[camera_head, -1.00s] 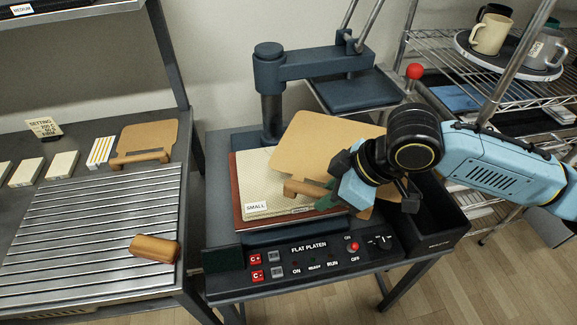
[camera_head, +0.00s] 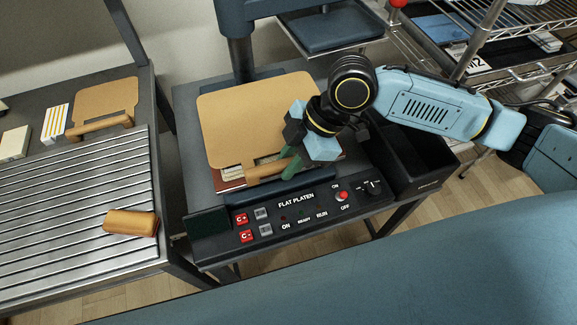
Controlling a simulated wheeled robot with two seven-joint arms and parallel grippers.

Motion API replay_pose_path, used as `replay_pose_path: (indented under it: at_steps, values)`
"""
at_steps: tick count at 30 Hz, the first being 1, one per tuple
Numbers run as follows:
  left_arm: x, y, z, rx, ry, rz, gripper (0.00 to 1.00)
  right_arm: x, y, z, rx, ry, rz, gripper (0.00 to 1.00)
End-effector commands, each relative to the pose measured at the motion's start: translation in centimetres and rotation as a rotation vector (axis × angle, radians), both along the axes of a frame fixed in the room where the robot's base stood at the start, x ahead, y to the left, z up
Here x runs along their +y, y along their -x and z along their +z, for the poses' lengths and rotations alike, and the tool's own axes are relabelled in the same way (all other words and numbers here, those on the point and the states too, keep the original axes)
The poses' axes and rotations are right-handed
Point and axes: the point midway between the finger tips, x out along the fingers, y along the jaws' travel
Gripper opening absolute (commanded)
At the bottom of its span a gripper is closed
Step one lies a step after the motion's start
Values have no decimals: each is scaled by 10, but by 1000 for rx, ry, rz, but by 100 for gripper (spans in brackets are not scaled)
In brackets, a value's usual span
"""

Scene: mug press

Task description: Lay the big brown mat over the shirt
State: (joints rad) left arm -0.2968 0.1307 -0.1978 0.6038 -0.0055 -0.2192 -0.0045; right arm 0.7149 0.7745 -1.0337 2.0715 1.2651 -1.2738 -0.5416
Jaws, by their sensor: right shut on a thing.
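The big brown mat (camera_head: 255,118) lies over the flat platen of the press and looks nearly level. Whether it rests on the shirt or hovers just above it is hard to tell. Its wooden handle bar (camera_head: 264,172) is at the near edge. My right gripper (camera_head: 285,168) reaches in from the right, with its green fingers shut on this handle. The cream shirt is almost wholly hidden under the mat; the red-brown base (camera_head: 228,184) shows along the near edge. My left gripper is not in view.
A smaller brown mat with a handle (camera_head: 104,98) lies on the left table beside a striped box (camera_head: 55,124). A brown block (camera_head: 131,222) sits on the slatted metal plate. The press's control panel (camera_head: 300,210) is in front; an open black bin (camera_head: 415,165) is to the right.

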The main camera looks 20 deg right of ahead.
Motion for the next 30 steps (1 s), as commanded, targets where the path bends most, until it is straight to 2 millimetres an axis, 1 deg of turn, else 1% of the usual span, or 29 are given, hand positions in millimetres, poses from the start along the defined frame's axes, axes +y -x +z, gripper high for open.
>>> replay_pose_path:
  at_steps: [1, 4, 6, 11, 12, 16, 25, 28, 30]
  values:
    - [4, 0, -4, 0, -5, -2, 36, 0, 0, -12, 2, 0, 0, 0]
    - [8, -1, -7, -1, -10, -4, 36, 0, 0, -25, 1, -1, -1, 0]
    - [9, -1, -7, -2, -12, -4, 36, 0, 0, -28, 0, 0, 1, 0]
    - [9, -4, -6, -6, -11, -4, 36, 0, 0, -27, 0, 0, 1, 0]
    - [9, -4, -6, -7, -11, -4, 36, 0, 0, -27, 1, 1, 0, 25]
    - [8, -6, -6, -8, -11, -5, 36, 0, 0, -27, 1, 1, 0, 42]
    - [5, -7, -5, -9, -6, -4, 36, -1, 0, -25, 0, 1, -1, 42]
    - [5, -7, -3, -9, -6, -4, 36, -5, -1, -18, -2, 2, -2, 42]
    - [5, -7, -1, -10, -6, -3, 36, -11, -1, -8, -3, 2, -3, 42]
